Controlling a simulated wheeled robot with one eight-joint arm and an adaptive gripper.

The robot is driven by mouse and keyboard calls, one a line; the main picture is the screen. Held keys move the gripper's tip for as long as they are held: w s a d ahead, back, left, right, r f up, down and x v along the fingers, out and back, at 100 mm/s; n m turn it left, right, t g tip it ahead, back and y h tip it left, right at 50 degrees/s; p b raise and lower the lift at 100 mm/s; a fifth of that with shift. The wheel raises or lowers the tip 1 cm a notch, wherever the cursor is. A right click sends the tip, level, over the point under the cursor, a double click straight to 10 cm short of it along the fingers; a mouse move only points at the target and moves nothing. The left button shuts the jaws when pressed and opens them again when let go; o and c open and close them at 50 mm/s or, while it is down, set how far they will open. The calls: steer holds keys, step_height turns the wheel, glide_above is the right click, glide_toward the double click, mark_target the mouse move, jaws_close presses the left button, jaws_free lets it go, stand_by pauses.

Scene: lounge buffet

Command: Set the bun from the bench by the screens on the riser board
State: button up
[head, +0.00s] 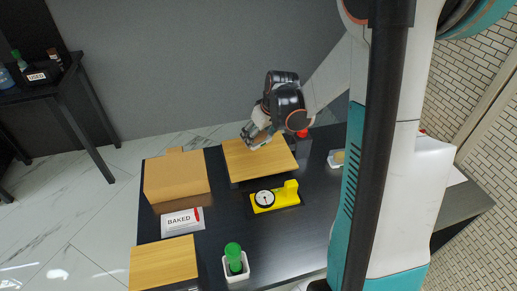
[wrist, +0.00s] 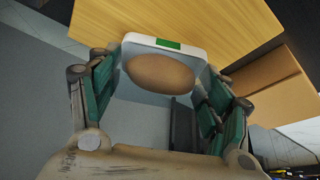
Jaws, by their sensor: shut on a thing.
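In the wrist view, the bun (wrist: 160,73) is a brown oval in a small white tray (wrist: 136,40) with a green label. My gripper (wrist: 163,70) has its green-padded fingers on both sides of this tray and is shut on it. The wooden riser board (head: 262,160) lies on the dark bench in the head view. My gripper (head: 255,138) is at the board's far edge there. The board (wrist: 215,25) also fills the upper wrist view, beyond the tray. The bun cannot be made out in the head view, and contact with the board cannot be told.
A tan box (head: 175,180) with a BAKED card (head: 182,222) stands left of the riser. A yellow dial device (head: 275,197) is just in front. A second wooden board (head: 163,262), a green-topped bottle (head: 235,258) and a small white tray (head: 337,159) are nearby.

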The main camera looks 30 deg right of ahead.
mark_target(259, 143)
steer(key=shift+f+b, duration=0.8)
steer(key=shift+f, duration=1.6)
steer(key=shift+f, duration=0.2)
steer(key=o, duration=1.1)
steer(key=shift+c, duration=0.2)
steer(key=shift+r, duration=0.2)
steer(key=shift+s+r, duration=0.15)
steer(key=shift+r, duration=0.2)
steer(key=p+v, duration=0.4)
steer(key=v, duration=0.7)
steer(key=shift+s+r, duration=0.1)
steer(key=shift+s, duration=0.05)
